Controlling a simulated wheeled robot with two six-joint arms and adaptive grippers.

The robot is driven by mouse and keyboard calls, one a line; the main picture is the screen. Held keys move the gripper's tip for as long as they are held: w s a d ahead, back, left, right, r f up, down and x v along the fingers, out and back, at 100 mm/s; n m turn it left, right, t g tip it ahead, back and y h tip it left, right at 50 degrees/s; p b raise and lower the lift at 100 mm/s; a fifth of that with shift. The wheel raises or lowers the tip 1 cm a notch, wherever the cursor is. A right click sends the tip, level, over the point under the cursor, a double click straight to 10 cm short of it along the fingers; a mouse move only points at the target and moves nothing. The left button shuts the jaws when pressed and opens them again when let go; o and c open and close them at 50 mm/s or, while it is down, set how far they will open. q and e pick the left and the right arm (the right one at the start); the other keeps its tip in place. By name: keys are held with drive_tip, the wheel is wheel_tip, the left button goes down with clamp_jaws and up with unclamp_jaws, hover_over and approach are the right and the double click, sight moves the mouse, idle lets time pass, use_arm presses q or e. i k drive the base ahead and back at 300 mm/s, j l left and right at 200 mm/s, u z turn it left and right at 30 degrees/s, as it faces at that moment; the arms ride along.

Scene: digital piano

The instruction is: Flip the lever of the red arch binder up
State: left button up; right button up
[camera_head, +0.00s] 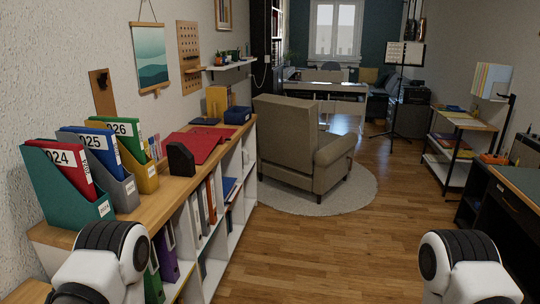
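A red binder (199,146) lies flat on the wooden top of the low bookcase at the left, and it looks spread open. Its lever is too small to make out, so I cannot tell whether it is up or down. A black block-like object (181,160) stands at its near left edge and hides a little of it. Only rounded white and black parts of my two arms show at the bottom left and bottom right. Neither gripper is in view.
Teal, grey and yellow magazine files (103,209) with red, blue and green folders stand on the near bookcase top (160,192). A blue box (238,115) stands at its far end. An armchair (290,152) is beyond; the wooden floor (330,245) in front is clear. A desk stands right.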

sight(226, 133)
drive_tip(key=i+u, duration=0.15)
drive_tip(key=i, duration=0.3)
drive_tip(key=i+l+u, duration=0.15)
drive_tip(key=i, duration=0.35)
drive_tip(key=i+l+u, duration=0.1)
drive_tip(key=i, duration=0.35)
drive_tip(key=i+l+u, duration=0.15)
drive_tip(key=i, duration=0.3)
drive_tip(key=i+l+u, duration=0.15)
drive_tip(key=i+l, duration=0.15)
drive_tip(key=i, duration=0.1)
